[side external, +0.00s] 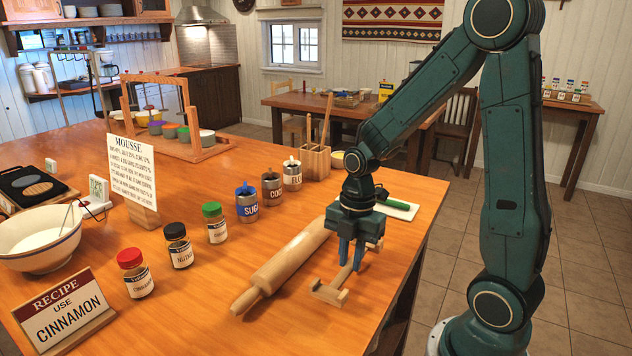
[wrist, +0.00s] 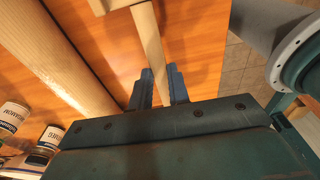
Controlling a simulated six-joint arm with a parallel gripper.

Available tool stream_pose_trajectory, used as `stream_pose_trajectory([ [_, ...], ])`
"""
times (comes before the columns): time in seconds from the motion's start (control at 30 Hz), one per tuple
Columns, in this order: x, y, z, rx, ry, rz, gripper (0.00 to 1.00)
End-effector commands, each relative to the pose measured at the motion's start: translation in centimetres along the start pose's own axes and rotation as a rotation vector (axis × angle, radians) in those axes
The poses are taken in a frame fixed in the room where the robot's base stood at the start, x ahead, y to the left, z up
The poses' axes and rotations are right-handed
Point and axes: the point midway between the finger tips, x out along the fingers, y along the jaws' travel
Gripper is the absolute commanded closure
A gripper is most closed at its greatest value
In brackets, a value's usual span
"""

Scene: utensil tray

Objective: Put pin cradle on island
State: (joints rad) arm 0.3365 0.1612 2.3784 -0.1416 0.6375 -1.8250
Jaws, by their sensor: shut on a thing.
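The pin cradle (side external: 330,291) is a pale wooden bar with crosspiece ends, just right of the rolling pin (side external: 285,264). My gripper (side external: 351,264) points down and is shut on the cradle's bar. In the wrist view the bar (wrist: 148,42) runs between the two fingers (wrist: 161,76), with an end block (wrist: 122,2) at the top edge. The cradle is over the right part of the wooden island (side external: 190,320); I cannot tell if it touches the surface. My fingers hide its far end in the side view.
Spice jars (side external: 180,245) and canisters (side external: 272,189) stand left of and behind the rolling pin. A white board with a green-handled item (side external: 397,208) lies behind my gripper. The island's right edge is close by. A recipe sign (side external: 65,310) and bowl (side external: 40,240) are far left.

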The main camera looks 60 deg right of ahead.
Motion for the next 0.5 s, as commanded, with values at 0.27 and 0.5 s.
stream_pose_trajectory([
  [0.27, 2.6, 0.0, 0.3, 0.0, 0.001, -0.003, 1.0],
  [0.5, 3.1, 0.0, 0.4, 0.0, 0.0, 0.001, 1.0],
])
